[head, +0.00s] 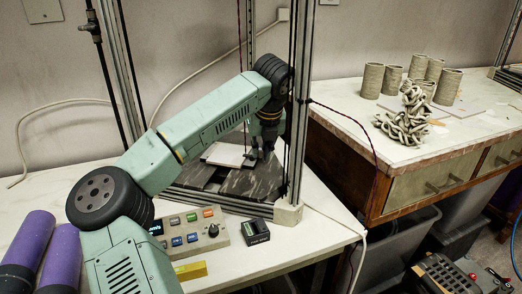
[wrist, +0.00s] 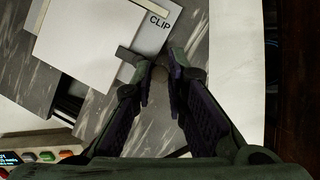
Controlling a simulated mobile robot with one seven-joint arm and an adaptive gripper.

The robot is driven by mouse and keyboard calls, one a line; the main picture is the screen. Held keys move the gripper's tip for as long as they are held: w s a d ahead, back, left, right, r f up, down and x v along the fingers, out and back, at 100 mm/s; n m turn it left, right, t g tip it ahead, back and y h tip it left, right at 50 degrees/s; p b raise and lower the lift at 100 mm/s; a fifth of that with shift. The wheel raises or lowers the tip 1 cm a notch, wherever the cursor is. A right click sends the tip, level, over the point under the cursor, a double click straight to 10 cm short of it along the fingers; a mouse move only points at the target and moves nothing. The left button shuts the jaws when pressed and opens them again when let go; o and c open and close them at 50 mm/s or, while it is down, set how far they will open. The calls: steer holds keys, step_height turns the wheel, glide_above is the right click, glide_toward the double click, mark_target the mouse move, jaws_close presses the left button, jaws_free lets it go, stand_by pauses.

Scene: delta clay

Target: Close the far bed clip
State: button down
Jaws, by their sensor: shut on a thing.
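The print bed holds a white square plate (wrist: 85,40), which also shows in the head view (head: 228,155). Beside the plate is a light strip marked "CLIP" (wrist: 158,22). A dark grey flat clip (wrist: 130,56) lies at the plate's right corner, its outer end at my fingertips. My gripper (wrist: 158,73) is shut on a small rounded part at that end, seemingly the clip's knob; the fingers hide most of it. In the head view my gripper (head: 262,152) is low at the bed's right side, and the clip is too small to make out there.
Upright metal frame posts (head: 299,100) stand close to my arm. A control panel (head: 190,231) and a small black box (head: 256,231) sit in front of the bed. Purple rolls (head: 28,240) lie at left. Clay cups (head: 391,80) stand on the right table.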

mark_target(261, 152)
steer(key=c, duration=1.6)
jaws_free()
step_height(261, 152, up, 10)
steer(key=shift+r, duration=0.1)
